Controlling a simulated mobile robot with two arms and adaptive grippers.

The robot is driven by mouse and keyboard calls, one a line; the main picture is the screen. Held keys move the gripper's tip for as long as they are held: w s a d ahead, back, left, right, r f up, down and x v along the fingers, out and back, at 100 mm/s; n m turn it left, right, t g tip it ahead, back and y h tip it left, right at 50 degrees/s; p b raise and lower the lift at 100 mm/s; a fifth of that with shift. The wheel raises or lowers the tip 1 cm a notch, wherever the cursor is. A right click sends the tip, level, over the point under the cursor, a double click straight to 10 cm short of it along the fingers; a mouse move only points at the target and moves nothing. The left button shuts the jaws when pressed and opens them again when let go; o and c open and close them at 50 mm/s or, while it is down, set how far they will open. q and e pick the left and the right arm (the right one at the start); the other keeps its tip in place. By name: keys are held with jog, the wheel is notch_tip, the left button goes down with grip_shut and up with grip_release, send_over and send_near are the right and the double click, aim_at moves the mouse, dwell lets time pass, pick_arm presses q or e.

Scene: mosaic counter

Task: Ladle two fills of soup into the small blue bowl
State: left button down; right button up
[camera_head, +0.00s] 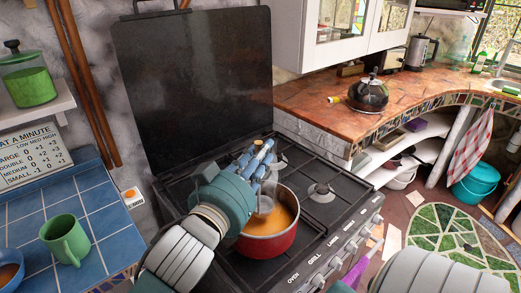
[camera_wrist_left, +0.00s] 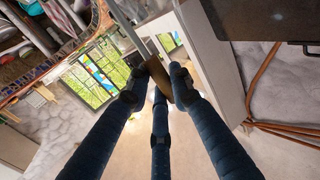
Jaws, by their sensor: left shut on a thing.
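A red pot (camera_head: 270,246) of orange soup (camera_head: 280,222) stands on the black stove. My left gripper (camera_head: 258,157) is above the pot, its blue fingers shut on the ladle. In the left wrist view the fingers close around the ladle's brown handle (camera_wrist_left: 160,80), with its grey shaft (camera_wrist_left: 128,28) beyond. In the head view the ladle's metal bowl (camera_head: 264,205) is inside the pot at the soup; how full it is I cannot tell. A blue bowl (camera_head: 17,254), cut off at the left edge, holds something brownish. My right gripper is out of view.
A green mug (camera_head: 65,240) stands on the blue tiled counter (camera_head: 95,215) near the bowl. The raised black stove lid (camera_head: 195,85) is behind the pot. A dark kettle (camera_head: 368,95) is on the wooden counter. The stove top right of the pot is clear.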

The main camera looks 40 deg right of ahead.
aim_at(260, 140)
pick_arm(q)
notch_tip(260, 140, down, 5)
jog(key=shift+r+b, duration=0.2)
jog(key=shift+b, duration=0.85)
jog(key=shift+f+b, duration=0.4)
jog(key=shift+f, duration=0.45)
notch_tip(260, 140, up, 12)
jog(key=p, duration=1.1)
